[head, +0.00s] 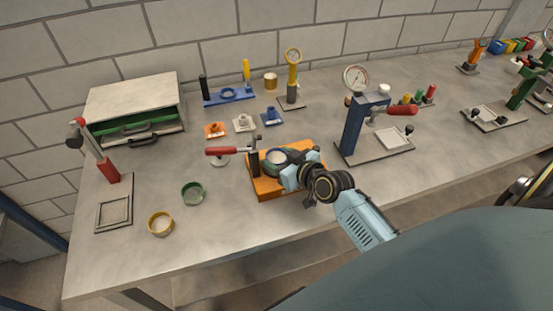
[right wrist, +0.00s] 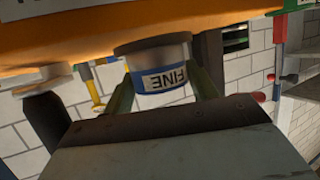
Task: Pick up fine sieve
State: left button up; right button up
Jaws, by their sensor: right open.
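The fine sieve (right wrist: 158,62) is a short grey cylinder with a blue band and a white label reading FINE in the right wrist view. In the head view its pale round top (head: 276,156) shows on the orange stand (head: 265,189), partly hidden by my right gripper. My right gripper (head: 283,173) is open at the sieve. In the right wrist view its two greenish fingers (right wrist: 163,88) stand on either side of the sieve, and I cannot tell whether they touch it. My left gripper is not in view.
A red-handled toggle clamp (head: 222,151) stands left of the orange stand. A blue press with a gauge (head: 357,125) stands close on the right. A green ring (head: 193,193) and a yellow ring (head: 160,224) lie to the left. The table front is mostly clear.

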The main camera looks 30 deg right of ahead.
jog(key=shift+w+a+f, duration=0.1)
jog(key=shift+w+f, duration=0.1)
jog(key=shift+w, duration=0.35)
jog(key=c, duration=0.6)
jog(key=shift+s, duration=0.1)
